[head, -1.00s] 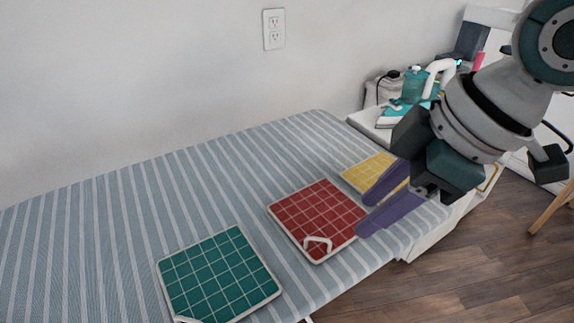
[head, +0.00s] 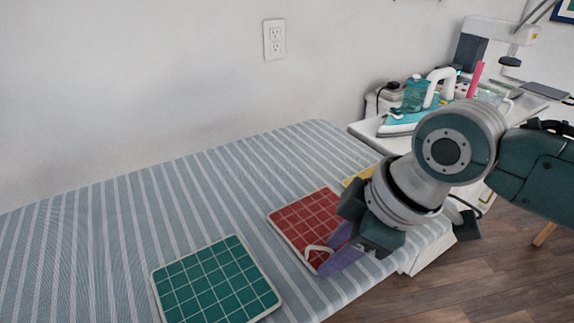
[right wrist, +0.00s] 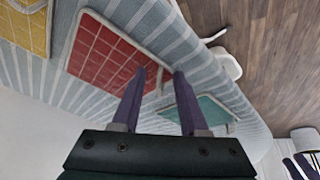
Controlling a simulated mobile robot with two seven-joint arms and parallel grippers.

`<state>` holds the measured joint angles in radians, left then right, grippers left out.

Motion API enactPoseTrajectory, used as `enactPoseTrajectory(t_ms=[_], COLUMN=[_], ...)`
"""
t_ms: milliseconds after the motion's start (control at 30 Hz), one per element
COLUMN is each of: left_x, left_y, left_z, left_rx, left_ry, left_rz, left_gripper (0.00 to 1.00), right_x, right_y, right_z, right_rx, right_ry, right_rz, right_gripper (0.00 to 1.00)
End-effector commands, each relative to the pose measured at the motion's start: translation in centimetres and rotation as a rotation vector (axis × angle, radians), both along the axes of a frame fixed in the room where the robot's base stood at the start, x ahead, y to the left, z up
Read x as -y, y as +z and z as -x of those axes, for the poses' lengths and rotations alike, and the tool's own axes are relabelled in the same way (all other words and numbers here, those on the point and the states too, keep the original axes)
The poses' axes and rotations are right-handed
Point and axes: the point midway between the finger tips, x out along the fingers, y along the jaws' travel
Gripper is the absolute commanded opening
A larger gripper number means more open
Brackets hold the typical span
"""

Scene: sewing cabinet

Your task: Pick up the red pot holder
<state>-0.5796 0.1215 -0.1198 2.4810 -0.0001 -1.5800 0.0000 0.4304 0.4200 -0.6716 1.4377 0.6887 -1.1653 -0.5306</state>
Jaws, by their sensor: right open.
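The red pot holder (head: 306,219) is a square with a pale grid and a pale loop at its near edge. It lies flat on the striped ironing board, and my gripper hides its right part. My right gripper (head: 334,252) is open, its purple fingers at the loop end of the red pot holder. In the right wrist view, the red pot holder (right wrist: 103,56) lies beyond the fingers (right wrist: 160,82), with its loop between or just past the tips. Whether they touch it I cannot tell.
A green pot holder (head: 217,284) lies to the left on the striped board (head: 110,240). A yellow pot holder (head: 362,174), mostly hidden, lies behind my right gripper. An iron (head: 415,112) and other items stand on a white cabinet at the back right. The board's left part is clear.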

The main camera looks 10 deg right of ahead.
Motion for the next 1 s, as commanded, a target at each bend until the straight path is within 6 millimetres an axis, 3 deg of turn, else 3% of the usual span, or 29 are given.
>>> enactPoseTrajectory(t_ms=[67, 400, 1000], left_x=[0.00, 0.01, 0.03], left_y=[0.01, 0.00, -0.03], left_z=[-0.01, 0.00, 0.02], left_rx=[0.000, 0.000, -0.001], left_ry=[0.000, 0.000, 0.001], left_rz=[0.000, 0.000, 0.001], left_gripper=[0.50, 0.50, 0.50], right_x=[0.02, 0.03, 0.08], right_y=[0.02, 0.03, -0.01], right_z=[0.00, 0.01, 0.02], right_rx=[0.000, 0.000, -0.001], right_ry=[0.000, -0.001, -0.001], right_rz=[0.000, 0.000, 0.001], right_gripper=[0.38, 0.00, 0.00])
